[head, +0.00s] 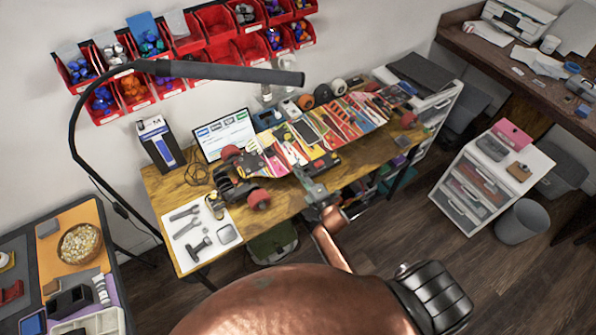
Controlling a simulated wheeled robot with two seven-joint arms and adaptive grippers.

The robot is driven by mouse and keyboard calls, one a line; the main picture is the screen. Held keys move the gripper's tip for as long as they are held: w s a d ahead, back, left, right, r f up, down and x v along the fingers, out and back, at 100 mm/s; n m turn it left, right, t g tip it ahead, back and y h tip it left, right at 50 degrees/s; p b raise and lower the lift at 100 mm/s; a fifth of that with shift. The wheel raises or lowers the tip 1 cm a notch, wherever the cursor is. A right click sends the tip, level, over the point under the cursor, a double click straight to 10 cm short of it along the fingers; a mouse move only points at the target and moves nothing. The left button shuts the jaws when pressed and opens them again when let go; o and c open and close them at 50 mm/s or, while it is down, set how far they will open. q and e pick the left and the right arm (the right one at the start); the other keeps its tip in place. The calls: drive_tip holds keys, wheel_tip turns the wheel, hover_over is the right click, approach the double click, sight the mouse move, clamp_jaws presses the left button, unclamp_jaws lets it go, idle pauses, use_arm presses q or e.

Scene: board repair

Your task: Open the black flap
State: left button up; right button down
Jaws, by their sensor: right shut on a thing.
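My right gripper (314,187) is at the front edge of the wooden worktable, at the end of my copper-coloured arm. It is shut on a small part there, which the fingers mostly hide. A black flap-like piece (326,162) lies just beyond the fingertips, beside the brightly patterned skateboard. It looks nearly flat; its hinge and exact angle are too small to tell. My left gripper does not show.
The worktable (170,200) carries the skateboard, red wheels (258,199), a laptop (224,134) and a white mat with tools (190,248). A black lamp arm (230,72) reaches over it. A white drawer unit (470,195) and grey bin (523,221) stand to the right.

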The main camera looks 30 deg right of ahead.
drive_tip(key=c, duration=2.3)
unclamp_jaws()
drive_tip(key=shift+s, duration=0.2)
drive_tip(key=s, duration=1.1)
drive_tip(key=shift+s+d, duration=0.35)
drive_tip(key=shift+d, duration=0.1)
drive_tip(key=s+f+m+g+h+b, duration=0.1)
drive_tip(key=s+f+m+g, duration=0.3)
drive_tip(key=f, duration=0.8)
drive_tip(key=s+f+m+g+b, duration=0.15)
drive_tip(key=s+f, duration=0.35)
drive_tip(key=f, duration=0.6)
drive_tip(key=s+f+m+g+h, duration=0.1)
drive_tip(key=s+f+m+g, duration=0.3)
drive_tip(key=f, duration=0.8)
drive_tip(key=s+f+m+g+b, duration=0.1)
drive_tip(key=s+f+m+g, duration=0.1)
drive_tip(key=s+f, duration=0.4)
drive_tip(key=s+f+m+g, duration=0.3)
drive_tip(key=s+f, duration=0.4)
drive_tip(key=s, duration=0.9)
drive_tip(key=s+f+m+g+b, duration=0.1)
drive_tip(key=s+f+m+g, duration=0.1)
drive_tip(key=s+f, duration=0.4)
drive_tip(key=s+m, duration=0.1)
drive_tip(key=s, duration=0.4)
drive_tip(key=shift+s+f+b, duration=0.2)
drive_tip(key=shift+f+b, duration=0.1)
